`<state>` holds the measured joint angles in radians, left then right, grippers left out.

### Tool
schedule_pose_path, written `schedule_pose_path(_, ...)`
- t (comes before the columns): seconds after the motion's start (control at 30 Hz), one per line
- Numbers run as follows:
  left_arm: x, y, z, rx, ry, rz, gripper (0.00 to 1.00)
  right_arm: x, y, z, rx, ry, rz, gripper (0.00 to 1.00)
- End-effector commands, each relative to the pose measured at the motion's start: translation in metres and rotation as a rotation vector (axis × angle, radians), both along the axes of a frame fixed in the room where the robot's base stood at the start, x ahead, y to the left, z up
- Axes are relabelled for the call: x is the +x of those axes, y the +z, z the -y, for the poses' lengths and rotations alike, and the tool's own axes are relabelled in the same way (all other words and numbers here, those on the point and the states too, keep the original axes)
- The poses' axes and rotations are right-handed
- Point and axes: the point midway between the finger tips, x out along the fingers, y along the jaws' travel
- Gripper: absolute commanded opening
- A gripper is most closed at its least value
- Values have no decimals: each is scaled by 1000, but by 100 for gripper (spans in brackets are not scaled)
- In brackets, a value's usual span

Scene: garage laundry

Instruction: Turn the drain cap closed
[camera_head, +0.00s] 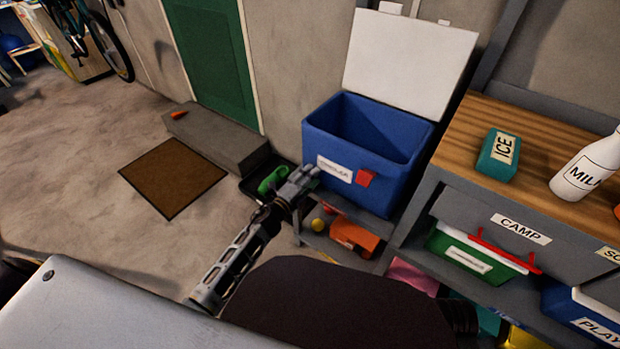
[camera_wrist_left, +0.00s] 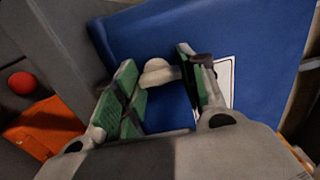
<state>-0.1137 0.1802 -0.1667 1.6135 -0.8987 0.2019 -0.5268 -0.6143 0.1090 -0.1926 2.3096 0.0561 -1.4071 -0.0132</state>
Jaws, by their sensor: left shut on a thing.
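The blue cooler (camera_head: 391,183) stands with its white lid (camera_head: 405,62) open and its inside showing. Its lettered label (camera_head: 334,169) and a red latch (camera_head: 365,178) are on the front. My left gripper (camera_head: 303,178) is at the cooler's left side, low down. In the left wrist view, the white drain cap (camera_wrist_left: 157,73) sticks out from the blue cooler wall (camera_wrist_left: 235,35). My left gripper (camera_wrist_left: 155,65) is shut on the cap, with a green-padded finger on either side. The cap is hidden in the head view. My right gripper is out of view.
The cooler stands on a low grey shelf holding an orange bin (camera_head: 354,236) and balls. To the right is a wooden-topped bench (camera_head: 470,150) with an ice pack (camera_head: 499,155) and milk bottle (camera_head: 585,170). A concrete step (camera_head: 215,140) and brown mat (camera_head: 172,177) are left.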

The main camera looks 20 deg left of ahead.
Motion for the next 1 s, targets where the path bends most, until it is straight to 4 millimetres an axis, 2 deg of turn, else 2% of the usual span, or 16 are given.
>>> schedule_pose_path(0.4, -1, -1, 1, 13, -2, 3, 17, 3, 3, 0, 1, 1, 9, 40)
schedule_pose_path(0.43, -1, -1, 1, 13, -2, 3, 42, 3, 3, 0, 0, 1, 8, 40)
schedule_pose_path(0.6, -1, -1, 1, 12, -1, 2, 62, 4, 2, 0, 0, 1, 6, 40)
schedule_pose_path(1.0, -1, 0, 0, 11, 0, 3, 62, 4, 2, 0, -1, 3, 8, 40)
